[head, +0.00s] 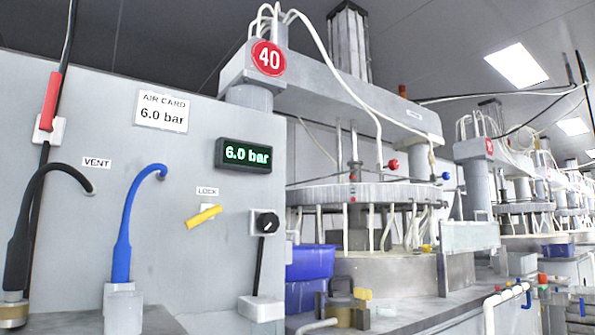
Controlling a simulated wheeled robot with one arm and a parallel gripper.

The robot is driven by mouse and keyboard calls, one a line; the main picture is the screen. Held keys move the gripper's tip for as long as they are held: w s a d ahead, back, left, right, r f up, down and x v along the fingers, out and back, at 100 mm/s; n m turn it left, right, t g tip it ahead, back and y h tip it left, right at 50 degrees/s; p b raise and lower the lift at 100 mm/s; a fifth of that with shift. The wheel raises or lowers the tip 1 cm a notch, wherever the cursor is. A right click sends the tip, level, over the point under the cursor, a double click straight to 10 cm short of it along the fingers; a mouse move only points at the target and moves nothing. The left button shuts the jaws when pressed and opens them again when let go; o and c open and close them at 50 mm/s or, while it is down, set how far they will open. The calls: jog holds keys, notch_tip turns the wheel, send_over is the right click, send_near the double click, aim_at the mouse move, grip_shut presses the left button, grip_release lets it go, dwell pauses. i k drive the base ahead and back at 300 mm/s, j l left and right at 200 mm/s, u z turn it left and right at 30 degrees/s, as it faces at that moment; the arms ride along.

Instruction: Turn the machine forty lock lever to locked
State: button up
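The lock lever is a yellow handle (203,216) on the grey panel (190,265) of machine forty in the head view. It lies tilted, its left end lower than its right end, just under a white label (206,190) reading LOCK. No locked or unlocked marks are legible beside it. A round red sign (268,58) with the number 40 is on the machine's upper arm. My gripper is not in the head view.
A black knob (267,223) sits right of the lever, below a green display (244,155) reading 6.0 bar. A blue hose (128,225) and a black VENT hose (30,215) stand out from the panel at left. Blue bins (310,263) are at right.

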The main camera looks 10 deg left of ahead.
aim_at(209, 212)
jog(key=u, duration=1.4)
